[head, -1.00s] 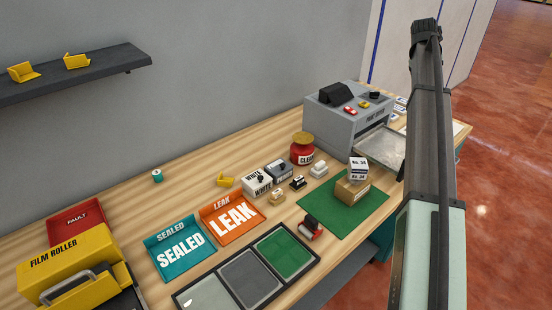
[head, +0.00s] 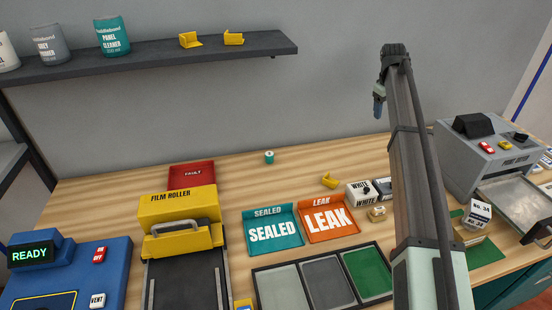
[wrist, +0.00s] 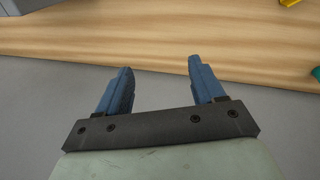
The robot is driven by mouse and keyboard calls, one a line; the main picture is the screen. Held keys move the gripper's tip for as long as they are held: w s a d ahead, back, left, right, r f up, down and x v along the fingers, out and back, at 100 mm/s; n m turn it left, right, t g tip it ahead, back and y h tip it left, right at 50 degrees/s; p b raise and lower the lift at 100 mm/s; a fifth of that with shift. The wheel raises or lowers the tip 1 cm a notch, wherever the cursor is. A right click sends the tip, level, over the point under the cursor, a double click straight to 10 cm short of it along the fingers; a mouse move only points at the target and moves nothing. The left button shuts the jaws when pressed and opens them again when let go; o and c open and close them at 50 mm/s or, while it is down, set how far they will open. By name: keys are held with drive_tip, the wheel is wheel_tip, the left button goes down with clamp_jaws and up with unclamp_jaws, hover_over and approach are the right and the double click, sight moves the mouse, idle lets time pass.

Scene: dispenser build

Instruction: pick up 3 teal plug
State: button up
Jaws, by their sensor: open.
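A small teal plug (head: 269,157) with a pale top stands on the wooden table near the wall in the head view, behind the SEALED tray. A teal piece (wrist: 317,73), seemingly the same plug, is cut off at the right edge of the wrist view. I see no other teal plug. My gripper (head: 378,107) is raised in front of the wall, to the right of the plug and apart from it. In the wrist view its two blue fingers (wrist: 158,75) are spread with nothing between them.
A yellow bracket (head: 330,180) lies to the right of the plug. The teal SEALED tray (head: 273,242), orange LEAK tray (head: 328,236) and red FAULT tray (head: 192,167) sit nearby. A dark shelf (head: 160,62) overhangs the left. Bare table surrounds the plug.

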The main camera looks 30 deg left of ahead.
drive_tip(key=s+a+f+n, duration=0.1)
drive_tip(key=s+a, duration=0.2)
drive_tip(key=a, duration=0.4)
drive_tip(key=s+a+f+n+g, duration=0.1)
drive_tip(key=s+a+f, duration=0.15)
drive_tip(key=a, duration=0.35)
drive_tip(key=s+a+n, duration=0.1)
drive_tip(key=s+a, duration=0.3)
drive_tip(key=a, duration=0.3)
drive_tip(key=n+g, duration=0.1)
drive_tip(key=n, duration=0.2)
hover_over(269, 154)
wheel_tip(269, 154, down, 5)
drive_tip(key=shift+y, duration=0.4)
wheel_tip(269, 154, down, 13)
drive_tip(key=shift+w+r, duration=0.1)
drive_tip(key=shift+r, duration=0.1)
drive_tip(key=shift+c, duration=0.3)
drive_tip(key=c, duration=1.1)
